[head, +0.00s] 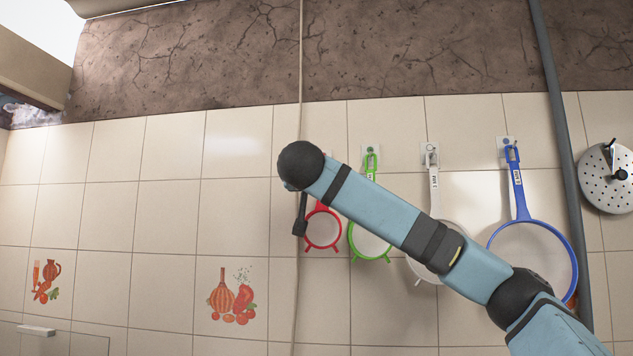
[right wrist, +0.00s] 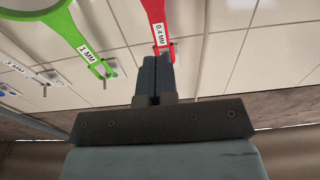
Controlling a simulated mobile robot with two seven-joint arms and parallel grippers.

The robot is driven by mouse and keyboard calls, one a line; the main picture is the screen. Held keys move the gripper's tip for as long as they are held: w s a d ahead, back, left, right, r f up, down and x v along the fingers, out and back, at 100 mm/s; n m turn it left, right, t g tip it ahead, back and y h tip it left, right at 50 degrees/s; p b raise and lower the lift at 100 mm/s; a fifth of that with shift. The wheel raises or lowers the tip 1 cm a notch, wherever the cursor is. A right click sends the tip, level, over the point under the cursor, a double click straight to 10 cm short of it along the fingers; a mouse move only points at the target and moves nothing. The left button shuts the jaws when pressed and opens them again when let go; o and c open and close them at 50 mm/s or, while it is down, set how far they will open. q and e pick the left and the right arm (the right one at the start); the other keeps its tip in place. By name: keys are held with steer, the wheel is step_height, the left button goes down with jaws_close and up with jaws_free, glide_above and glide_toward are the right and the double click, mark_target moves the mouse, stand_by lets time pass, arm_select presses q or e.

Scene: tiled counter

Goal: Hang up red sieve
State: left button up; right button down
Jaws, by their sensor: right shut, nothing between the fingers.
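The red sieve (head: 323,230) is against the tiled wall with its round mesh bowl down, left of the green sieve (head: 370,240). My right arm hides most of its handle in the head view. In the right wrist view the red handle (right wrist: 157,22), labelled 0.4 MM, has its end right by the fingertips of my right gripper (right wrist: 156,60). These fingers are shut with nothing between them. The fingers partly hide the handle's end, and I cannot tell clearly how it sits on its hook. My left gripper is not in view.
The green sieve, a white sieve (head: 435,195) and a blue sieve (head: 517,190) hang from wall hooks to the right. A round perforated metal skimmer (head: 605,180) hangs beyond a grey vertical pipe (head: 562,120).

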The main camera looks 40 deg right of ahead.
steer(key=shift+p+x, duration=1.1)
steer(key=shift+x, duration=1.85)
steer(key=shift+b+v, duration=0.55)
steer(key=shift+v, duration=1.1)
stand_by(2.4)
steer(key=shift+b+v, duration=0.65)
steer(key=shift+v, duration=1.75)
